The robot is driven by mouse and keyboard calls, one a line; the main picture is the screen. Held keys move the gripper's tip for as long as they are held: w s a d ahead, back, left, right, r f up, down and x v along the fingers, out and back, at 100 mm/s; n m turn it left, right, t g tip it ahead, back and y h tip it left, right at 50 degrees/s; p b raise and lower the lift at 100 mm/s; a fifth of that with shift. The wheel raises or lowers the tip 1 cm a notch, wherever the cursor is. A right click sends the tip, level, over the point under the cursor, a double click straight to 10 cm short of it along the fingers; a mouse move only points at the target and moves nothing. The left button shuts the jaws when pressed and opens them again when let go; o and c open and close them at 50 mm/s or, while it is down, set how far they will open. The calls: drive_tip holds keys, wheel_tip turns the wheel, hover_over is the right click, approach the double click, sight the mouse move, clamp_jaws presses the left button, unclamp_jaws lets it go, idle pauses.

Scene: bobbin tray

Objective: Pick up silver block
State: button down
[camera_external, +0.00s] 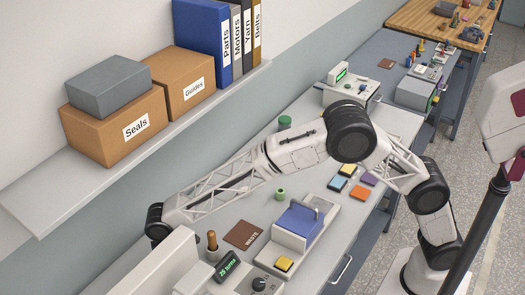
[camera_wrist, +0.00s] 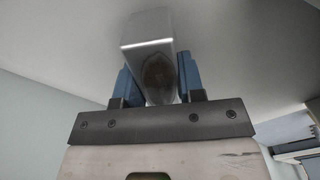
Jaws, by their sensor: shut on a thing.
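The silver block (camera_wrist: 147,40) shows in the wrist view as a shiny grey block between two blue fingers. My gripper (camera_wrist: 158,82) is shut on it, with one finger on each side, and the block sticks out beyond the fingertips. In the external view my arm reaches to the lower left; the fingers and the block are hidden there behind the white machine (camera_external: 150,265).
A wall shelf (camera_external: 50,205) holds cardboard boxes, a grey box (camera_external: 110,85) and binders (camera_external: 203,40). On the bench are a brown "WASTE" mat (camera_external: 243,235), a blue-topped tray (camera_external: 299,222), a green bobbin (camera_external: 280,194) and several coloured pads (camera_external: 361,192).

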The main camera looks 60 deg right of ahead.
wheel_tip(320, 180, up, 8)
drive_tip(key=shift+r, duration=0.1)
idle(0.4)
drive_tip(key=shift+r, duration=0.1)
idle(0.4)
